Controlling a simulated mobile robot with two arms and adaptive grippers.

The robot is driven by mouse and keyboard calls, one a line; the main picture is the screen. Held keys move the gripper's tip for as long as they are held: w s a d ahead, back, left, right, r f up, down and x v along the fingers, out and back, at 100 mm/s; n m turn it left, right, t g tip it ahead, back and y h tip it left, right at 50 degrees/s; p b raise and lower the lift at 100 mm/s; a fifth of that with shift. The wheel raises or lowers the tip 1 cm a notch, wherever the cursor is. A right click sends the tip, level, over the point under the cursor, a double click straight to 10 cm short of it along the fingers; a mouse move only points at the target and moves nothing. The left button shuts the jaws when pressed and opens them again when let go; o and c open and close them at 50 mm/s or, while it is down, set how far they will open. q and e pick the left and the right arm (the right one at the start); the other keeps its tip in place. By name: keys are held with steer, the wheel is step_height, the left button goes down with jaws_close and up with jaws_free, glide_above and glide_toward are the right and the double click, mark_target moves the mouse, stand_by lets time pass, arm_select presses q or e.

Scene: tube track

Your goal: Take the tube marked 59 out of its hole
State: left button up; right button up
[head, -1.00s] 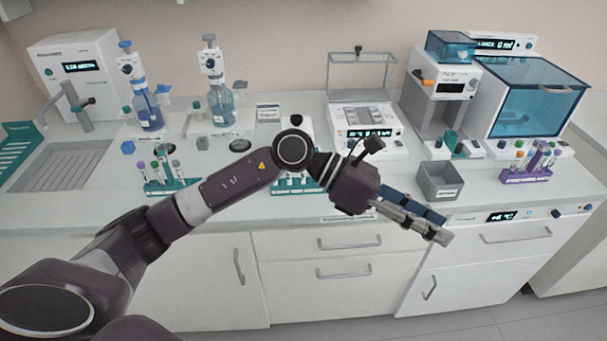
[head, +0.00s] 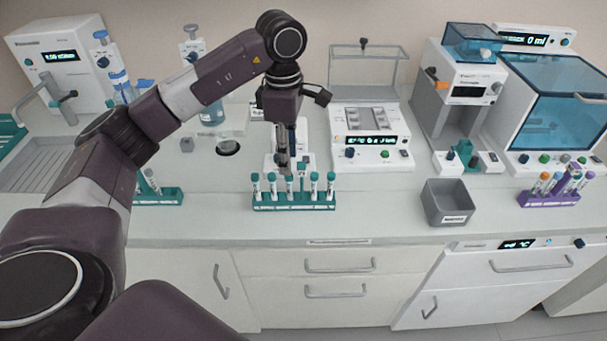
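A teal rack (head: 293,204) stands near the middle of the bench's front part. It holds several upright tubes with teal caps in a row. The numbers on the tubes are too small to read, so I cannot tell which one is marked 59. My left gripper (head: 284,168) points straight down, above or just behind the middle of this rack. Its fingers show nearly edge-on, so I cannot tell whether they are apart, and I see no tube lifted in them. My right gripper is not in view.
A grey open bin (head: 447,203) stands right of the rack. A purple rack (head: 549,198) with tubes is at the far right. Another teal rack (head: 160,199) is partly hidden by my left arm. A white balance-like device (head: 370,140) stands behind.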

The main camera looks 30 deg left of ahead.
mark_target(287, 177)
arm_select(q)
steer(key=shift+w+a+r, duration=0.1)
steer(key=shift+w+a, duration=0.1)
steer(key=shift+s+f, duration=0.1)
steer(key=shift+f, duration=0.1)
steer(key=f+p, duration=0.2)
steer(key=f, duration=0.1)
steer(key=shift+s+f+p, duration=0.2)
steer(key=shift+p, duration=0.1)
steer(key=shift+w+d+f+p, duration=0.15)
steer(key=shift+f+p, duration=0.1)
steer(key=shift+f, duration=0.4)
steer(key=shift+w+a+f+p, duration=0.15)
steer(key=shift+f+p, duration=0.1)
steer(key=shift+f, duration=0.9)
steer(key=c, duration=0.9)
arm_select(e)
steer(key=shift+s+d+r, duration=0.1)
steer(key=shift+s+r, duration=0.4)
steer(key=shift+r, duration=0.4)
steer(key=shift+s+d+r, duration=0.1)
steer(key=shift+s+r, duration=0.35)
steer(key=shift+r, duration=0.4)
